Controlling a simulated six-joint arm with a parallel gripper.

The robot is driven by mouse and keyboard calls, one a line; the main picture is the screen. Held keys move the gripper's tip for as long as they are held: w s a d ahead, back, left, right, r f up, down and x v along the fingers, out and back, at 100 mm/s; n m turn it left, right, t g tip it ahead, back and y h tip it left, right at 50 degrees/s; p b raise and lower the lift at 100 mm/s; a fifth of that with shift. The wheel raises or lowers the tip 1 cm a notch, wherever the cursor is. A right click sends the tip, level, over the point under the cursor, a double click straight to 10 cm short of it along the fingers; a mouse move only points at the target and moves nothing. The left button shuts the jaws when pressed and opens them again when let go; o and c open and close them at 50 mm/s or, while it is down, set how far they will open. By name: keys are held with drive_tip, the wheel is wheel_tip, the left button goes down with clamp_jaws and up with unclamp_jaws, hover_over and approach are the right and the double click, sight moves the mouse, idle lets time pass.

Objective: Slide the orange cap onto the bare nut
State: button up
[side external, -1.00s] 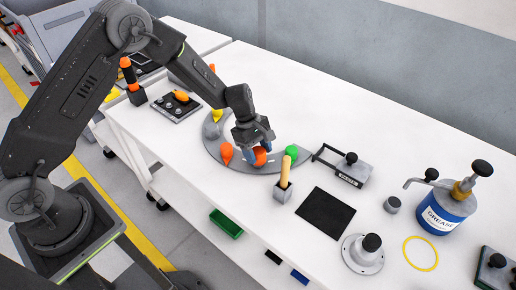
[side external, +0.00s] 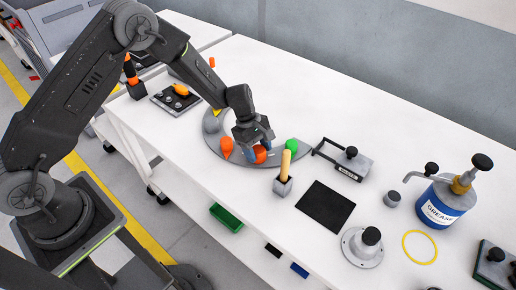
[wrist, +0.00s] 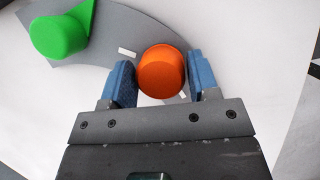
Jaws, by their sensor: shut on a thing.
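An orange cap (side external: 260,154) sits at the grey curved plate (side external: 243,160), between a pointed orange-red cap (side external: 227,146) and a green cap (side external: 291,146). My gripper (side external: 258,148) is low over the plate with its blue fingers around the orange cap. In the wrist view the round top of the orange cap (wrist: 161,72) lies between the two fingers (wrist: 160,80), which are shut on it. The green cap (wrist: 60,36) is apart, at upper left there. I cannot make out the bare nut in either view.
A grey block with a tan handle (side external: 284,178) stands close to the right of my gripper. A black mat (side external: 325,205), a flanged grey part (side external: 362,246), a yellow ring (side external: 419,247) and a blue grease pot (side external: 442,207) are farther right.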

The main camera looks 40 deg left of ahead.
drive_tip(key=o, duration=1.1)
drive_tip(key=v, duration=1.3)
drive_tip(key=shift+r, duration=0.4)
drive_tip(key=shift+a, duration=0.1)
drive_tip(key=s+r+m+t+y, duration=0.25)
drive_tip(key=s+r+m, duration=0.8)
drive_tip(key=r, duration=0.55)
drive_tip(key=s+a+r+m+t+y, duration=0.1)
drive_tip(key=s+m, duration=0.2)
drive_tip(key=s, duration=0.5)
drive_tip(key=s+a+r+m+t+y, duration=0.1)
drive_tip(key=s+m+t, duration=0.1)
drive_tip(key=s, duration=0.7)
drive_tip(key=shift+a+r+m, duration=0.3)
drive_tip(key=shift+r+m, duration=0.1)
drive_tip(key=shift+m, duration=0.25)
